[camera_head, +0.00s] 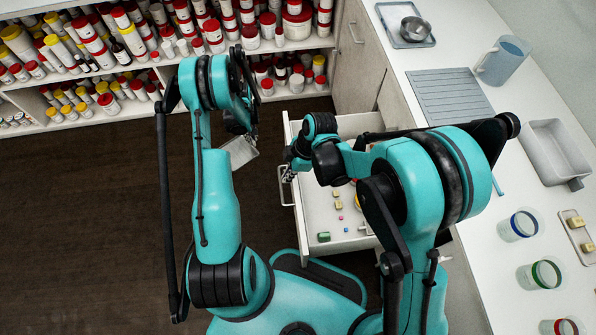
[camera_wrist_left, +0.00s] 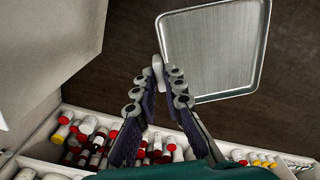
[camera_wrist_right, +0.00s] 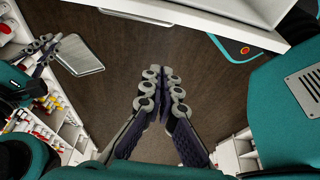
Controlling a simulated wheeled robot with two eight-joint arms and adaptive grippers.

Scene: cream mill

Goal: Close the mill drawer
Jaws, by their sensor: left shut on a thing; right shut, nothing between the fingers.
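The mill drawer (camera_head: 318,222) stands pulled out from the counter in the head view, with small blocks inside. Its handle (camera_head: 284,184) is on the left-facing front and also shows in the right wrist view (camera_wrist_right: 136,16). My left gripper (camera_wrist_left: 158,70) is shut on the edge of a metal tray (camera_wrist_left: 213,50), held above the floor left of the drawer; the tray also shows in the head view (camera_head: 242,151). My right gripper (camera_wrist_right: 163,76) is shut and empty, near the drawer front; my right arm partly hides the drawer in the head view.
Shelves of jars and bottles (camera_head: 120,40) line the back. The counter (camera_head: 470,130) at right bears a jug (camera_head: 503,60), a grey basin (camera_head: 552,150) and coloured-rim cups (camera_head: 518,225). Dark floor (camera_head: 80,200) is clear at left.

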